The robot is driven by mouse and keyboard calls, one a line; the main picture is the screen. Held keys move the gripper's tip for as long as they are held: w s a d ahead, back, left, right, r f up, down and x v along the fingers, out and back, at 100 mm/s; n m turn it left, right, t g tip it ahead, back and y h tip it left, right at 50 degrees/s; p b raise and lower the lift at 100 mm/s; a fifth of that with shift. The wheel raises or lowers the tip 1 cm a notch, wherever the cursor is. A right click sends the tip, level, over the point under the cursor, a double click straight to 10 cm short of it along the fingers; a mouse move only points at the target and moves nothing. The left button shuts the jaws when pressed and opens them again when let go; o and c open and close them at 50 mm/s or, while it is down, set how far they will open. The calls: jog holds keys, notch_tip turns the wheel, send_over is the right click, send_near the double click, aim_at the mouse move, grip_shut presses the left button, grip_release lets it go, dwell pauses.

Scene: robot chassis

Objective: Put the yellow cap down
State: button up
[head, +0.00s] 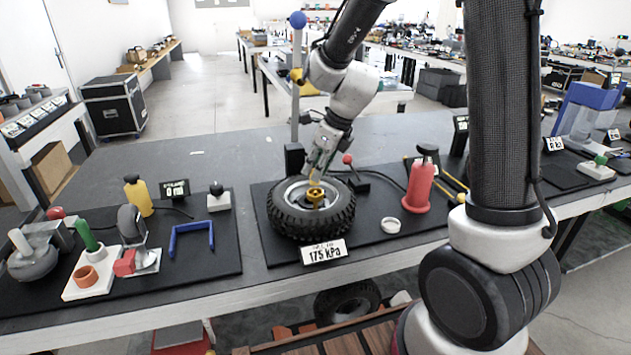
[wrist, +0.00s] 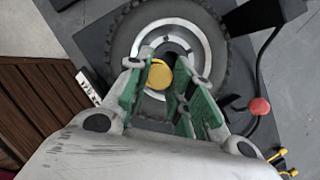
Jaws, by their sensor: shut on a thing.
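My gripper (head: 318,172) points down over the middle of the tyre (head: 284,222), which lies flat on a black mat. The yellow cap (wrist: 158,74) shows as a round yellow face between the green fingers of my gripper (wrist: 162,88) in the wrist view. My gripper is shut on it. In the head view, a small yellow part shows at the fingertips, just above a gold ring-like piece (head: 315,196) at the wheel's centre. I cannot tell whether the cap touches that piece.
A sign reading 175 kPa (head: 324,252) stands in front of the tyre. A white ring (head: 390,225), a red cylinder (head: 419,188) and a red-knobbed lever (head: 348,160) are to the right. A blue-topped post (head: 297,80) stands behind. Bare mat lies right of the tyre.

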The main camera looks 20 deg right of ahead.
jog(key=shift+f, duration=1.85)
jog(key=o, duration=0.7)
jog(key=shift+f, duration=0.1)
jog(key=shift+o, duration=0.2)
jog(key=v, duration=1.2)
jog(key=s+d+r+n+h, duration=0.1)
jog(key=s+d+r+n, duration=0.1)
jog(key=s+n, duration=0.5)
jog(key=s+d+r+n+h, duration=0.1)
jog(key=s+d+r+n, duration=0.1)
jog(key=s+d+n, duration=0.3)
jog(key=s+d+r+n+t+h, duration=0.1)
jog(key=s+d+r+n, duration=0.2)
jog(key=s+n, duration=0.8)
jog(key=d+n, duration=0.1)
jog(key=n, duration=0.3)
jog(key=shift+d, duration=0.15)
